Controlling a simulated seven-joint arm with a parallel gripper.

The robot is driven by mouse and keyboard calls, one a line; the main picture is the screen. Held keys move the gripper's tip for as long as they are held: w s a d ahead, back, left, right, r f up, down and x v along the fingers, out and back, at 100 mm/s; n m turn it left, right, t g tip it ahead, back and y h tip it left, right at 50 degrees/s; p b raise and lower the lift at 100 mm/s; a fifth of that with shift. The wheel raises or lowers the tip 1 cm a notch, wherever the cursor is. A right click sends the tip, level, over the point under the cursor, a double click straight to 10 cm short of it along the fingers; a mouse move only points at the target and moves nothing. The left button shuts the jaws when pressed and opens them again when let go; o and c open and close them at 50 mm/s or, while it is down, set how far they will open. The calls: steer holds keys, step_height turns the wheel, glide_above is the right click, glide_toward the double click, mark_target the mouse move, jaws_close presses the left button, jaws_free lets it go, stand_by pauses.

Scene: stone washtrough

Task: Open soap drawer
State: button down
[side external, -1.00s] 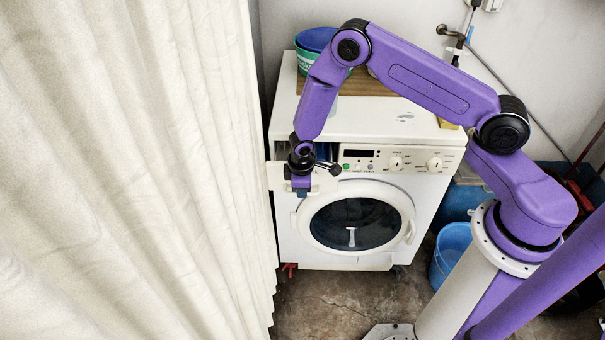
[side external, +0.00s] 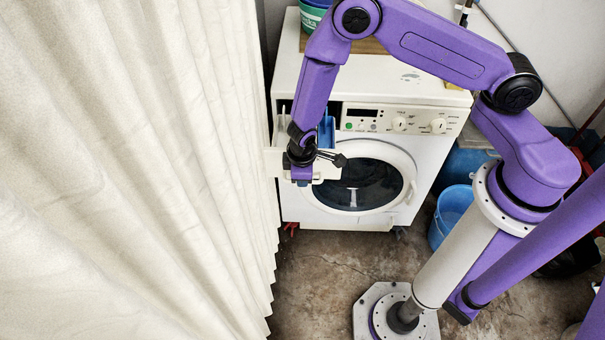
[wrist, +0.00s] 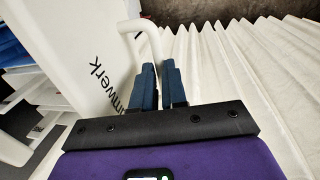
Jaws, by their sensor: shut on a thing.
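The washing machine (side external: 345,91) has its soap drawer (side external: 328,170) pulled out at the upper left of its front. The drawer has a white front, and its blue inside (side external: 327,131) shows behind my gripper (side external: 301,178). In the wrist view, the white drawer front (wrist: 78,50) carries dark lettering and has a white curved handle (wrist: 130,27). My gripper (wrist: 160,72) has its dark blue fingers close together at the handle's near end and is shut on it. My wrist hides part of the drawer in the side view.
A pale pleated curtain (side external: 130,170) hangs close on the left of the drawer. The round door (side external: 365,185) below is shut. A blue bucket (side external: 452,210) stands to the right. The floor (side external: 330,270) in front is largely clear.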

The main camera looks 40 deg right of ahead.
steer(key=c, duration=1.2)
jaws_free()
steer(key=shift+o, duration=0.2)
steer(key=shift+r, duration=0.1)
step_height(320, 180, up, 17)
steer(key=s+a, duration=0.2)
steer(key=shift+s, duration=0.15)
steer(key=shift+a, duration=0.1)
steer(key=s+d+r+n, duration=0.1)
steer(key=s+d+r, duration=0.2)
steer(key=s, duration=0.4)
steer(key=s+d+r+n+y, duration=0.1)
steer(key=s+d+r, duration=0.3)
steer(key=s+r, duration=0.2)
steer(key=s+d+r+n+g, duration=0.1)
steer(key=s+d+r, duration=0.3)
steer(key=s, duration=0.5)
steer(key=shift+s+d+r+y, duration=0.25)
steer(key=shift+s+r+y, duration=0.1)
steer(key=shift+y, duration=0.05)
